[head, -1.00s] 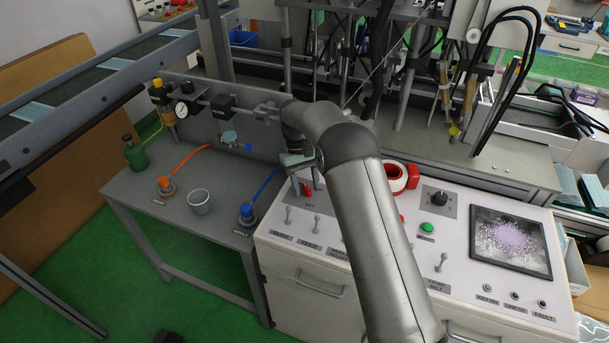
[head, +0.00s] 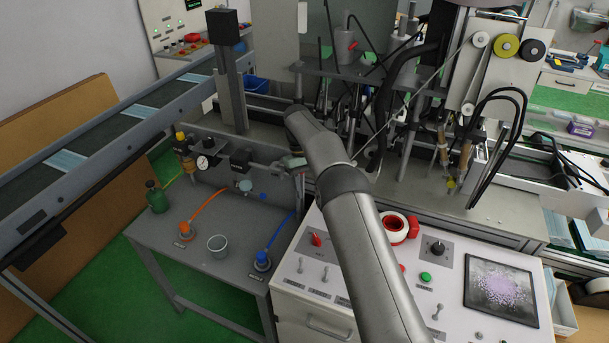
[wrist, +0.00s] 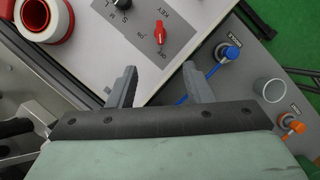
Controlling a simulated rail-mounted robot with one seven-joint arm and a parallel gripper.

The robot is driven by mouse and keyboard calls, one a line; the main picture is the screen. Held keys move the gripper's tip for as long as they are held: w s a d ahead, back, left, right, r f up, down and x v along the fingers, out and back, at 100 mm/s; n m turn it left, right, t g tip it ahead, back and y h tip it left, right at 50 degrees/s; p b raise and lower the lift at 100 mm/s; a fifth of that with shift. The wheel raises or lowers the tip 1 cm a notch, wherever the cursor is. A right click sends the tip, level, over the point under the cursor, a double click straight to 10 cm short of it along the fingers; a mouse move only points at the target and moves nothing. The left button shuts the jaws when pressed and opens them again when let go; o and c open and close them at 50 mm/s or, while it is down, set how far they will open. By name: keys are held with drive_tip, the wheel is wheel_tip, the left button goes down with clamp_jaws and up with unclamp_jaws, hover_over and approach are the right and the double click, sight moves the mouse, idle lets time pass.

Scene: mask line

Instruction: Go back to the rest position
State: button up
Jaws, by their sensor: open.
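My gripper (wrist: 160,82) is open, with its two grey fingers apart and nothing between them in the wrist view. It is above the edge where the white control panel (wrist: 115,40) meets the grey side table (wrist: 245,85). The red key switch (wrist: 160,32) lies just beyond the fingertips in the picture, apart from them. In the head view my arm reaches up over the panel, and its end (head: 298,168) is small and partly hidden near the back of the side table.
A red-and-white tape roll (head: 396,226) sits on the panel. Machine frames and a conveyor (head: 95,145) stand behind and left.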

drive_tip(key=shift+r, duration=0.2)
idle(0.4)
drive_tip(key=s+d+r+m+t+y+b, duration=0.1)
drive_tip(key=s+d+r, duration=0.4)
drive_tip(key=s+r, duration=0.25)
drive_tip(key=s+d+r+m+t+b, duration=0.2)
drive_tip(key=s+d+r, duration=0.4)
drive_tip(key=s+r, duration=0.15)
drive_tip(key=s+d+f, duration=0.1)
drive_tip(key=s, duration=0.7)
drive_tip(key=s+d+f+m+t+b, duration=0.1)
drive_tip(key=s+d+f, duration=0.1)
drive_tip(key=s, duration=0.7)
drive_tip(key=s+d+f+m+t+y, duration=0.1)
drive_tip(key=s+d, duration=0.1)
drive_tip(key=s, duration=0.7)
drive_tip(key=shift+d+f, duration=0.25)
drive_tip(key=shift+f, duration=0.15)
